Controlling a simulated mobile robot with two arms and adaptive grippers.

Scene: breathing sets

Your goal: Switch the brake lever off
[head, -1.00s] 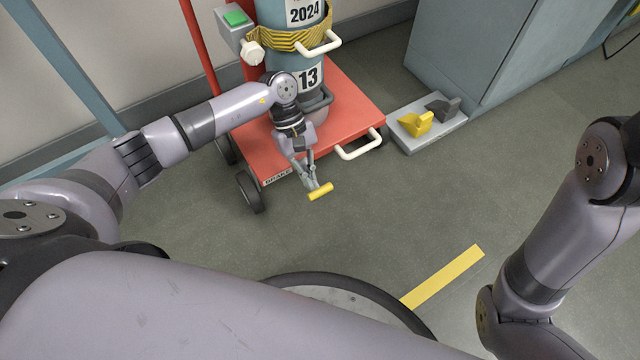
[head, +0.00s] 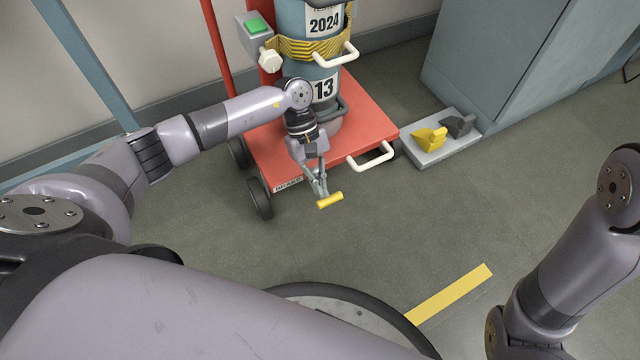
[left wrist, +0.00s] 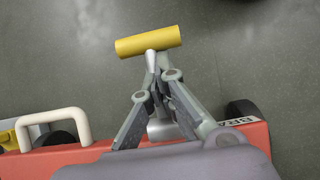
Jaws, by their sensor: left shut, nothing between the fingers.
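The brake lever ends in a yellow crossbar handle (head: 330,200) that sticks out low from the front of the red cart, near the "BRAKE" label (head: 288,186). In the left wrist view the yellow handle (left wrist: 148,42) sits on a metal rod rising from the cart edge. My left gripper (head: 318,186) points down just over the lever. Its fingers (left wrist: 158,88) are shut with nothing between them, close to the rod; whether they touch it I cannot tell. Part of the rod is hidden behind the fingers. My right gripper is out of view; only its arm shows at the right.
The red cart (head: 373,112) carries a blue cylinder (head: 306,50) with a striped band. White handles (head: 372,157) stick out from it. A grey block with a yellow pedal (head: 430,138) and a dark one (head: 459,125) stands beside a grey cabinet (head: 490,55). Floor in front is clear.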

